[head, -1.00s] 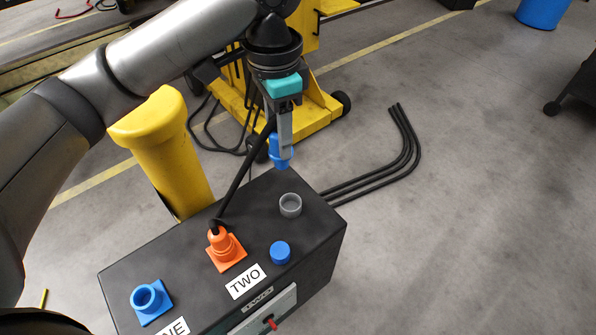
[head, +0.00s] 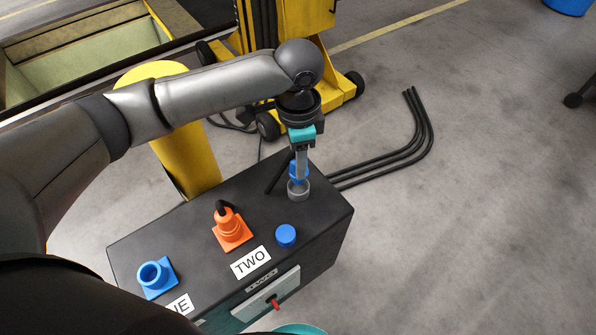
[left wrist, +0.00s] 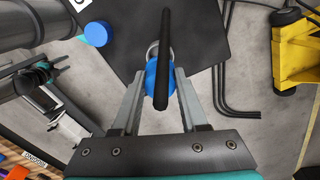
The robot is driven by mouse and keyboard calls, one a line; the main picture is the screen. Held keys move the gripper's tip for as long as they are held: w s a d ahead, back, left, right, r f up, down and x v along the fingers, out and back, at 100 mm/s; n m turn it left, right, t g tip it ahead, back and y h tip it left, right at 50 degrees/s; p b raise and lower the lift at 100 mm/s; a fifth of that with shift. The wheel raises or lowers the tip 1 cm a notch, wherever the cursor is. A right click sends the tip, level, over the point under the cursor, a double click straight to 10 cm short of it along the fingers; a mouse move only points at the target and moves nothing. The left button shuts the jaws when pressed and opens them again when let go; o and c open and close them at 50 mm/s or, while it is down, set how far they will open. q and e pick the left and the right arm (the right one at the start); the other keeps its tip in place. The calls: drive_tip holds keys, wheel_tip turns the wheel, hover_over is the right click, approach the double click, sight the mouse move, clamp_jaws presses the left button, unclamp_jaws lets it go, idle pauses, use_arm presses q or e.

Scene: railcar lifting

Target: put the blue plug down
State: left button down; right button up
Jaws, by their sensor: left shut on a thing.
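My left gripper (head: 299,172) is shut on the blue plug (head: 294,170) and points down over the right back part of the black box (head: 270,205). The plug is at the grey ring holder (head: 298,190); I cannot tell how far its lower end is inside. In the left wrist view the blue plug (left wrist: 152,82) sits between the fingers, with its black cable in front and the grey ring (left wrist: 151,48) partly hidden behind it. Part of my right arm shows at the left of that view; its jaws are unclear.
On the box stand a blue socket (head: 155,277), an orange plug in its socket (head: 229,228) and a blue cap (head: 286,235). A yellow post (head: 183,150) stands behind. Black cables (head: 390,165) lie on the floor.

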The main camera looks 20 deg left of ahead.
use_arm(q)
drive_tip(key=shift+f, duration=2.25)
drive_tip(key=shift+f, duration=0.15)
drive_tip(key=shift+c, duration=2.2)
unclamp_jaws()
wheel_tip(320, 180, up, 12)
drive_tip(key=shift+r+p, duration=0.2)
drive_tip(key=shift+p, duration=0.15)
